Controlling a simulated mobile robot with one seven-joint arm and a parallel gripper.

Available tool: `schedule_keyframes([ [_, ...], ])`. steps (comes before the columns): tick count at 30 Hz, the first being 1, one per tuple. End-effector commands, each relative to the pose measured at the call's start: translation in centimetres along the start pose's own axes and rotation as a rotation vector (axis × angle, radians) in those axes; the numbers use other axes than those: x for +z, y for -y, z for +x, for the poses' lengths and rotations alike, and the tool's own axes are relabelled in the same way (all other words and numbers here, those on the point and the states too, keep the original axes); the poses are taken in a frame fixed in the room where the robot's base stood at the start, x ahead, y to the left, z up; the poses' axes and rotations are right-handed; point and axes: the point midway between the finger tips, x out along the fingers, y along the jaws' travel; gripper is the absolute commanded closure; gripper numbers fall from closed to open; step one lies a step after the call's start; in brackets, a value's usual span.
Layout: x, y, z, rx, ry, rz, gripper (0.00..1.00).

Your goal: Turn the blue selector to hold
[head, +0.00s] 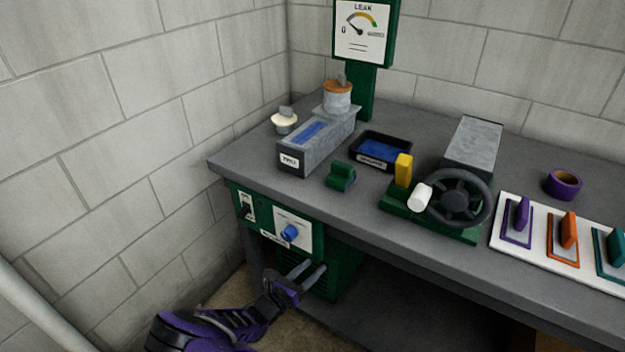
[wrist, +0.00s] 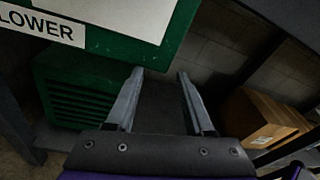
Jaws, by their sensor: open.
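The blue selector (head: 290,232) is a round knob on a white plate (head: 304,243) on the front of a green panel below the bench's left end. Its setting marks are too small to read. My gripper (head: 308,271) is open and empty, below and slightly right of the knob, apart from it. In the wrist view my gripper (wrist: 158,75) has its two fingers spread with nothing between them. That view shows the lower edge of the white plate (wrist: 130,15) and a label ending in "LOWER", but the knob is out of view.
A switch (head: 246,205) sits left of the selector plate. The grey bench top (head: 290,188) overhangs the panel and holds a handwheel (head: 460,197) and a leak gauge (head: 361,30). A green louvred box (wrist: 75,90) and a cardboard box (wrist: 262,118) are under the bench.

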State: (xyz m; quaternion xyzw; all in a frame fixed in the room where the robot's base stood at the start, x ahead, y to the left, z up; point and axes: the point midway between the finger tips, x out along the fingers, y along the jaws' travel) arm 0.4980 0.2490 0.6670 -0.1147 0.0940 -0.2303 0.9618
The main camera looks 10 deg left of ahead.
Motion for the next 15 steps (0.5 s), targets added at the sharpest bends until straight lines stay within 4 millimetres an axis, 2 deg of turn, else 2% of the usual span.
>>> schedule_keyframes([
  [1,11.45,-4.32,-3.24,0.053,0.149,0.136,0.21],
  [7,11.09,-4.29,-3.23,0.054,0.144,0.132,0.21],
  [15,10.76,-4.2,-3.11,0.051,0.139,0.13,0.7],
])
